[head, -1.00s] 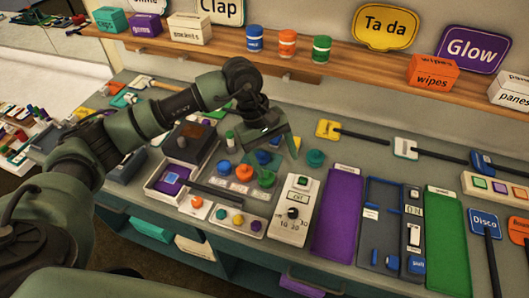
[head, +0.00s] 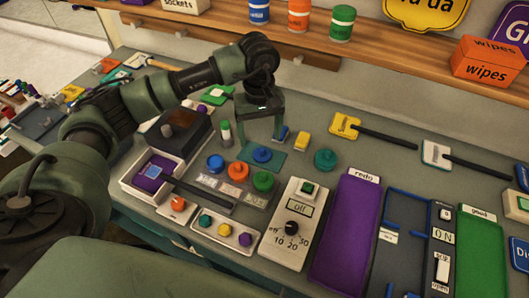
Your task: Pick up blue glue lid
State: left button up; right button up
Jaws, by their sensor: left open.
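I cannot tell from any readable label which blue one is the glue lid. My left gripper (head: 261,139) is open and empty, its fingers pointing down just behind and above the blue lid on the teal pad. My right gripper is not in view.
A teal round piece (head: 325,160) and a yellow block (head: 301,141) lie to the right. A white timer box (head: 297,228) is in front. A shelf with jars runs behind.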

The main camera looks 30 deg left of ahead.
aim_at(263, 150)
pick_arm(q)
jog(key=shift+s+f, duration=0.1)
jog(key=shift+f, duration=0.3)
jog(key=shift+s+d+f+p, duration=0.15)
jog(key=shift+f+p, duration=0.15)
jog(key=shift+p, duration=0.15)
jog(key=f, duration=0.1)
jog(key=f+p, duration=0.1)
jog(key=f, duration=0.1)
jog(key=f+p, duration=0.1)
jog(key=shift+w+d+f, duration=0.2)
jog(key=shift+d+f, duration=0.05)
jog(key=shift+f, duration=0.15)
jog(key=c, duration=1.4)
